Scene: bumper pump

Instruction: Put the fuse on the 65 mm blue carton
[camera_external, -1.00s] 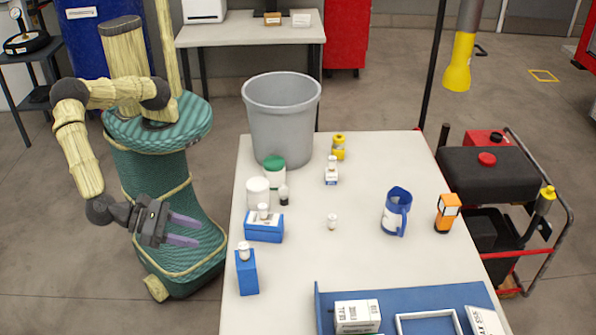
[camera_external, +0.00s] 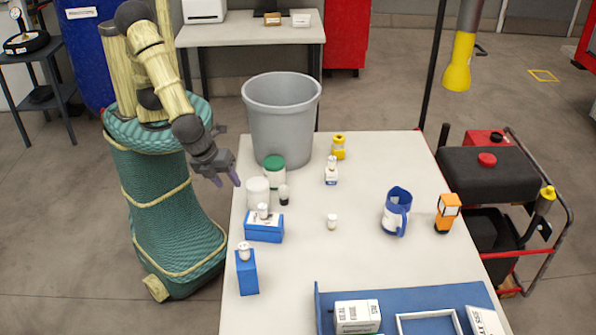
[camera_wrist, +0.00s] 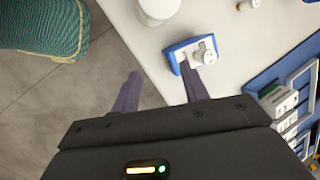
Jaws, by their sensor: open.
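A small white fuse-like piece (camera_external: 332,222) stands loose on the table; a similar white piece (camera_wrist: 248,4) shows at the top of the wrist view. A low, wide blue carton (camera_external: 264,233) with a white top bears another such piece (camera_external: 263,210); this carton (camera_wrist: 172,59) also shows in the wrist view. A taller, narrow blue carton (camera_external: 247,276) bears a further one (camera_external: 243,249). No carton size can be read. My gripper (camera_external: 227,181) is open and empty, above and left of the low carton, near the table's left edge. One finger partly overlaps that carton in the wrist view.
A grey bin (camera_external: 282,125), white jar (camera_external: 258,190), green-lidded jar (camera_external: 275,176) and dark-based bottle (camera_external: 284,195) stand near the low carton. A blue tray (camera_external: 400,299) is in front. The table centre is mostly clear.

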